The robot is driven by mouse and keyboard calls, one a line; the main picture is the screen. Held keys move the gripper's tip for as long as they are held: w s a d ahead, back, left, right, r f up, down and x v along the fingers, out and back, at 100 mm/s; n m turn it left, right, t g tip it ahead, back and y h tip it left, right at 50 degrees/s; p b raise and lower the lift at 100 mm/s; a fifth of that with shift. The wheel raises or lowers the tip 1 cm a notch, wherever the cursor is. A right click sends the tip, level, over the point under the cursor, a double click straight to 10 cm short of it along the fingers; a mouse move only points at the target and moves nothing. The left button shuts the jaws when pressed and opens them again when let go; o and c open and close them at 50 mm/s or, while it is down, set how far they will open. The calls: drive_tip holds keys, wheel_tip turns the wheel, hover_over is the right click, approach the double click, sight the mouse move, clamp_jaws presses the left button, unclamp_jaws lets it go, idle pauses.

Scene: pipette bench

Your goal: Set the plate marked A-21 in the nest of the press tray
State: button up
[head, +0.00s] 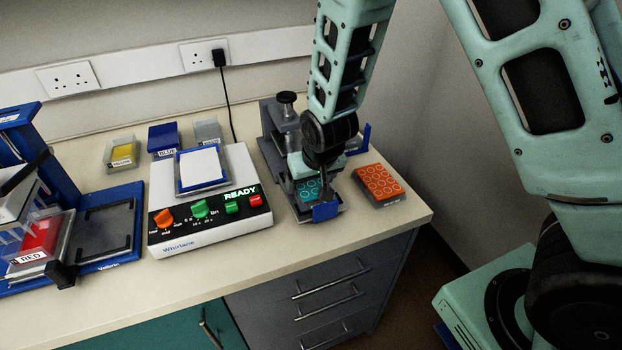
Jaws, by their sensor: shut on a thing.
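My gripper (323,190) points down at the front of the grey press (282,122), just above a blue tab (325,211) on the front of the press tray. It looks shut on this tab, though the fingertips are small and partly hidden. A plate with teal rings (307,189) lies at the tray, beside and partly behind my gripper. An orange plate with round wells (379,181) lies on the bench to the right, apart from the press. I cannot read an A-21 mark on either plate. The nest is mostly hidden.
A white shaker (212,222) showing READY stands left of the press. Yellow (121,154), blue (163,138) and grey (207,132) containers stand behind it. A blue-framed device (108,222) is at far left. The bench's right edge is close beyond the orange plate.

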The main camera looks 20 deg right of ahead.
drive_tip(key=o, duration=1)
drive_tip(key=shift+r+p, duration=0.3)
drive_tip(key=shift+p, duration=0.05)
drive_tip(key=p+v, duration=0.1)
drive_tip(key=v, duration=1.1)
drive_tip(key=s+a+r+n+g, duration=0.1)
drive_tip(key=s+a+n, duration=0.1)
drive_tip(key=s, duration=0.5)
drive_tip(key=s+a+r+n+g, duration=0.2)
drive_tip(key=s+n, duration=0.1)
drive_tip(key=s, duration=0.4)
drive_tip(key=s+a+r+n+g, duration=0.1)
drive_tip(key=s+a+r+n, duration=0.1)
drive_tip(key=s, duration=0.6)
drive_tip(key=shift+a+n+g+y, duration=0.15)
drive_tip(key=shift+n+g+y, duration=0.15)
drive_tip(key=shift+n, duration=0.1)
